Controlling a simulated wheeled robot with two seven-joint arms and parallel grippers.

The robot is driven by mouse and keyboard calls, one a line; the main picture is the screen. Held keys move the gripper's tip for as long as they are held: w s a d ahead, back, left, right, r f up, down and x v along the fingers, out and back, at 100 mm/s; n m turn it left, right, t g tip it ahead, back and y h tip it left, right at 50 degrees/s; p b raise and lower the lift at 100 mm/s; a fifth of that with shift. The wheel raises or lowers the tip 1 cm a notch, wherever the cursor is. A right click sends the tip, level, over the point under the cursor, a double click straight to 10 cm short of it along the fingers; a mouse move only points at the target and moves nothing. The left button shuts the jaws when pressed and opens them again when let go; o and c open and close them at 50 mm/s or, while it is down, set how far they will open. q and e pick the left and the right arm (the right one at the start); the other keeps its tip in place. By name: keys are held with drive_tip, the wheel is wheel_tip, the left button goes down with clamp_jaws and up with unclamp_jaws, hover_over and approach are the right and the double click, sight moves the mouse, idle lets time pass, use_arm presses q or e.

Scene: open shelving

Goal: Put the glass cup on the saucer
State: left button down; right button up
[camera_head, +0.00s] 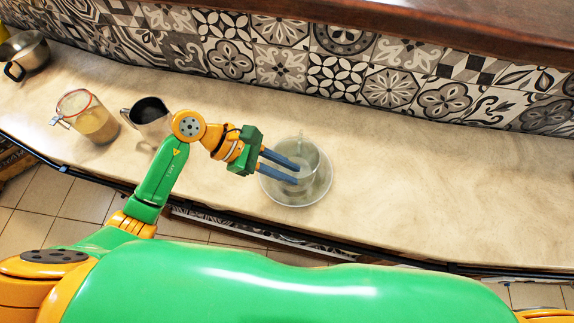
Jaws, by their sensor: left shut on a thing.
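A clear glass cup (305,157) is at the middle of the counter. It shows over a pale saucer (296,200), whose rim is visible around and below it. My left gripper (287,168) reaches in from the left, with its two dark fingers shut on the glass cup. I cannot tell whether the base of the cup touches the saucer. My right gripper is not in view; a bit of orange shows at the lower right corner.
A dark-mouthed metal mug (151,112) stands behind my left arm. A clamp-lid jar (93,122) and a metal pot (26,54) stand farther left. The pale counter (430,190) is clear to the right, and a tiled wall (390,85) closes its back.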

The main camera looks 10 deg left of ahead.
use_arm(q)
drive_tip(key=c, duration=0.8)
unclamp_jaws()
drive_tip(key=shift+o, duration=0.2)
drive_tip(key=b+v, duration=0.3)
drive_tip(key=v, duration=0.9)
